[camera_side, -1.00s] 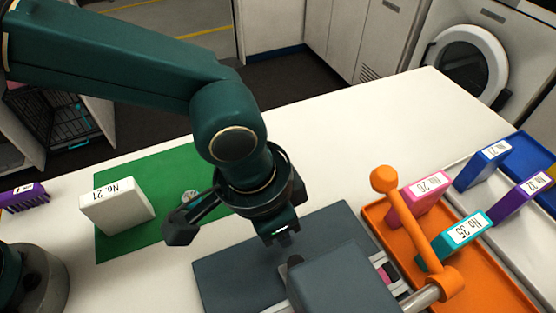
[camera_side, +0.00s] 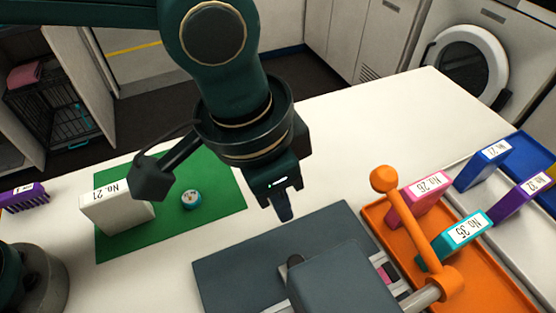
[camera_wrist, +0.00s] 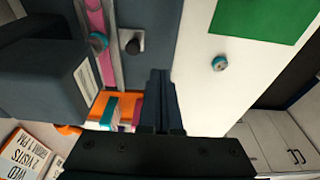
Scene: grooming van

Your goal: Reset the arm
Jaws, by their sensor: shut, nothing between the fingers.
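My gripper (camera_side: 284,212) points down in the side view, above the white counter near the back edge of the dark grey mat. Its fingers are shut with nothing held. In the wrist view the shut fingers (camera_wrist: 160,100) show at the middle, apart from the objects around them. My arm comes in from the top left in the side view.
A grey press (camera_side: 345,280) with an orange lever (camera_side: 412,220) stands at front. An orange tray (camera_side: 500,285) holds pink (camera_side: 418,200) and teal (camera_side: 455,243) blocks.

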